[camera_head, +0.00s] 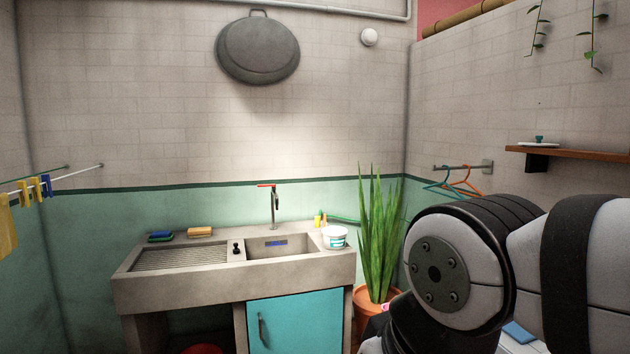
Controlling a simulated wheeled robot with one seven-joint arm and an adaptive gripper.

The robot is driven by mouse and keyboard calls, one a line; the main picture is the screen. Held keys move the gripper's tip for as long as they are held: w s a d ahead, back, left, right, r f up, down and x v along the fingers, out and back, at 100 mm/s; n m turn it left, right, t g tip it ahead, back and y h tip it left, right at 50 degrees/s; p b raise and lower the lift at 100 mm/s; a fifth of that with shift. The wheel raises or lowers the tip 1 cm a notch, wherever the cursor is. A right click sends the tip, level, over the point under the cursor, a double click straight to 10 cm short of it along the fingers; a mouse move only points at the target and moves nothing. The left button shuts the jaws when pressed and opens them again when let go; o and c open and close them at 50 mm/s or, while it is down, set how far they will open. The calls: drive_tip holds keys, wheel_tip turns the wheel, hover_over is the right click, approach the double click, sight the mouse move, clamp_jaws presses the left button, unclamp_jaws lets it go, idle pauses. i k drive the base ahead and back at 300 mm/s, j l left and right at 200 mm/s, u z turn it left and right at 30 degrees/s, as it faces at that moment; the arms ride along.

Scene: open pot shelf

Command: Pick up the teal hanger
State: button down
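The teal hanger (437,187) hangs from a short metal wall rail on the right wall, beside an orange hanger (468,189) to its right. Its lower part is partly hidden behind my arm. My arm fills the lower right of the head view, in front of the wall below the rail. My gripper is out of view, so its state and distance from the hanger do not show.
A concrete sink (300,262) with a teal cabinet door (293,322) stands ahead. A tall potted plant (380,235) stands between it and the right wall. A wooden shelf (580,153) juts out right of the rail. A clothesline with pegs (45,186) is at left.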

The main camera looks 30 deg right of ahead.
sight(425, 188)
drive_tip(key=i+j+z, duration=0.2)
drive_tip(key=i+z, duration=0.25)
drive_tip(key=i+j+z, duration=0.2)
drive_tip(key=z, duration=0.2)
drive_tip(key=i+j+z, duration=0.2)
drive_tip(key=j+z, duration=0.25)
drive_tip(key=i+j+z, duration=0.15)
drive_tip(key=j+z, duration=0.3)
drive_tip(key=i+j+z, duration=0.25)
drive_tip(key=i+j, duration=0.25)
drive_tip(key=i+j+z, duration=0.3)
drive_tip(key=i+j, duration=0.3)
drive_tip(key=i+j+z, duration=0.25)
drive_tip(key=i+j, duration=0.35)
drive_tip(key=j, duration=0.2)
